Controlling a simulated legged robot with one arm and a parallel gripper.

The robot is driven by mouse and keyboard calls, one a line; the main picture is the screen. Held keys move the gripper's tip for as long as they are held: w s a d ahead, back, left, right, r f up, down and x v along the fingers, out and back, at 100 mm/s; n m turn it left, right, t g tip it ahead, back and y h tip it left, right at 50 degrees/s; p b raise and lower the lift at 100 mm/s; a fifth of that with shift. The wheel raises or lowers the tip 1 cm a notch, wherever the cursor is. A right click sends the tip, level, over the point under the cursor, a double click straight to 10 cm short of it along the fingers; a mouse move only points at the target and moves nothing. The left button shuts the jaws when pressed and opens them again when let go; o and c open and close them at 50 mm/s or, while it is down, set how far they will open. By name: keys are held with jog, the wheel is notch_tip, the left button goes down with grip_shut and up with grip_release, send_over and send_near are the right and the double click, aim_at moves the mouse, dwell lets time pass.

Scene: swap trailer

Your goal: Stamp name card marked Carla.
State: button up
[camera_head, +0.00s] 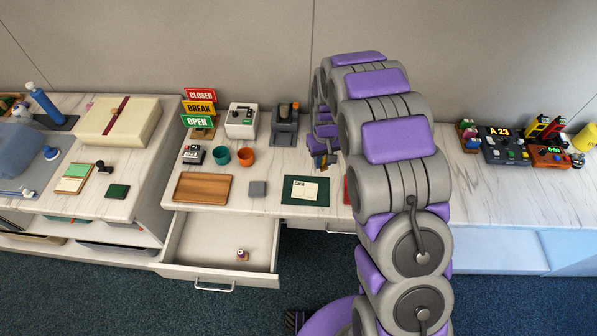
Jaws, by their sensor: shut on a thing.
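A cream name card (304,190) lies on a dark green mat (293,203) on the marble-look counter. Its heading looks like Carla; the finer print is too small to read. My gripper (320,160) is above and behind the mat's right part, partly hidden by my arm. It is shut on a small brown-and-blue thing (320,163), too small to identify surely as a stamp. The held thing appears apart from the card. A small grey square pad (258,188) lies left of the mat.
A wooden tray (204,187), teal cup (221,155) and orange cup (246,156) stand left. An open drawer (218,272) below holds a small figure-like thing (242,254). Signs (199,108) and machines line the back. A red item (348,192) is partly hidden by my arm.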

jog(key=a+f+n, duration=0.3)
jog(key=a+f, duration=0.3)
jog(key=f, duration=0.1)
jog(key=b, duration=0.2)
send_over(299, 192)
jog(key=shift+w+d+f, duration=0.1)
jog(key=shift+d+f, duration=0.05)
jog(key=shift+f, duration=3.1)
jog(key=shift+a, duration=0.25)
jog(key=shift+d, duration=0.15)
jog(key=shift+f, duration=0.45)
jog(key=shift+f, duration=0.1)
